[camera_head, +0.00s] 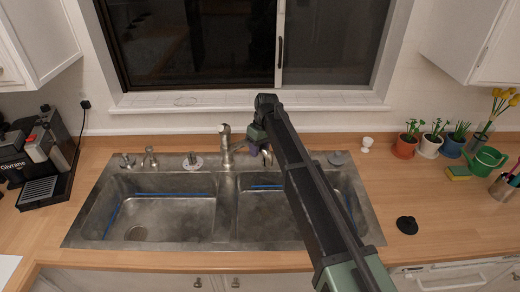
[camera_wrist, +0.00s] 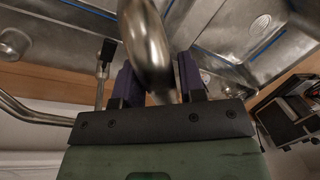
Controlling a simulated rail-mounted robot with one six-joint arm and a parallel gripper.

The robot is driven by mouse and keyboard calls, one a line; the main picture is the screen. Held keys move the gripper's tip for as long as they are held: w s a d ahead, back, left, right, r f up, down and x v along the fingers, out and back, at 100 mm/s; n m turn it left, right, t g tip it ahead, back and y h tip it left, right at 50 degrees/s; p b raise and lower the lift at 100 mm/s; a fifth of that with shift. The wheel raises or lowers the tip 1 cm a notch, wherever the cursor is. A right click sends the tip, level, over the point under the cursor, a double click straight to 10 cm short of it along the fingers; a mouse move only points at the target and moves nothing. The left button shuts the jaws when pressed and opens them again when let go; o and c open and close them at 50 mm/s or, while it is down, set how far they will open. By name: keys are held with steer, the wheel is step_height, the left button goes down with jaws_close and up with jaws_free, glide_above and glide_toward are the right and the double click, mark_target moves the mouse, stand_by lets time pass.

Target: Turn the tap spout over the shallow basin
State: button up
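The metal tap (camera_head: 225,145) stands at the back rim of the sink, near the divider between the two basins. In the wrist view its curved spout (camera_wrist: 148,45) runs between the two purple fingers of my gripper (camera_wrist: 158,85). Whether both fingers press on it is unclear. In the head view my gripper (camera_head: 257,146) is just right of the tap, and my arm covers part of the right basin (camera_head: 262,215). The left basin (camera_head: 160,210) shows a drain. Which basin is shallower is hard to tell.
Small fittings (camera_head: 150,157) stand on the sink's back rim left of the tap. A window (camera_head: 240,45) with a sill is behind. A coffee machine (camera_head: 40,155) is at left. Potted plants (camera_head: 405,146) and a black stopper (camera_head: 407,225) are on the right counter.

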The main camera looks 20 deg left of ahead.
steer(key=shift+o, duration=1.4)
step_height(320, 180, up, 11)
steer(key=w+p, duration=0.1)
steer(key=p, duration=0.9)
steer(key=shift+w+d+f+p, duration=0.2)
steer(key=shift+w+d+p, duration=0.1)
steer(key=shift+w+d, duration=0.15)
